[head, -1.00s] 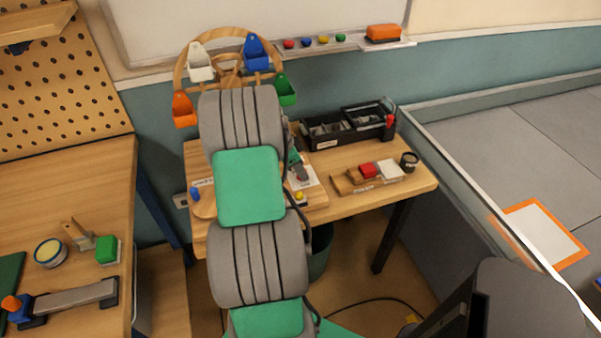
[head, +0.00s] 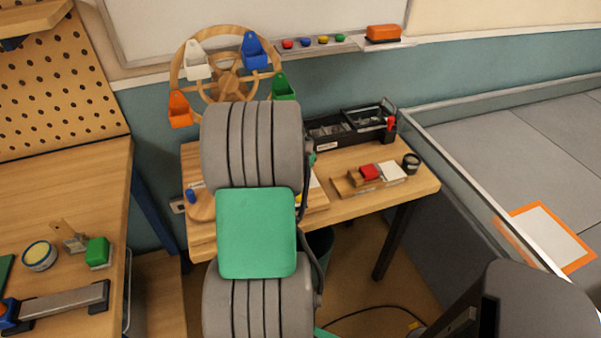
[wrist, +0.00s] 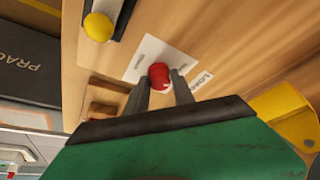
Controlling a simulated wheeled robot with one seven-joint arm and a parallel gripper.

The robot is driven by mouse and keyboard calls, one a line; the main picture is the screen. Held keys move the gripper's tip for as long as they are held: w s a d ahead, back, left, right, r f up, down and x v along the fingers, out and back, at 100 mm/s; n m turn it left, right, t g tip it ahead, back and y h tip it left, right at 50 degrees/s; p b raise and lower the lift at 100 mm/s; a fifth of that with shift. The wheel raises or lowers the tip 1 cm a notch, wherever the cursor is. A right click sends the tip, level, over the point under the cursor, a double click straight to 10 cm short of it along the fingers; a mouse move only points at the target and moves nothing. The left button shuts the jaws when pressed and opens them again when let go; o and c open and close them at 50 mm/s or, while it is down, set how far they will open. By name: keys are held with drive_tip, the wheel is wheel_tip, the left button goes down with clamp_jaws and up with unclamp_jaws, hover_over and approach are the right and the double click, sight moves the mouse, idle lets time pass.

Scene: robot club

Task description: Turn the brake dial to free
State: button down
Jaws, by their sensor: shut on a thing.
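The brake dial is a red knob (wrist: 158,76) on a white plate (wrist: 146,57) with small print, set on a wooden board; I cannot read its marks or tell its setting. My gripper (wrist: 161,80) has its two dark fingers on either side of the red knob and is shut on it. In the head view my arm hides the dial and the gripper. The wooden wheel (head: 228,78) with white, blue, orange and green buckets stands behind my arm.
A yellow knob (wrist: 98,26) in a dark slot and a yellow bucket-like part (wrist: 283,112) are near the gripper. A workbench (head: 60,180) is at left.

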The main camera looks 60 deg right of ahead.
idle(0.3)
drive_tip(key=c, duration=1.1)
unclamp_jaws()
drive_tip(key=shift+r, duration=0.1)
drive_tip(key=v, duration=0.7)
drive_tip(key=shift+a+r, duration=0.25)
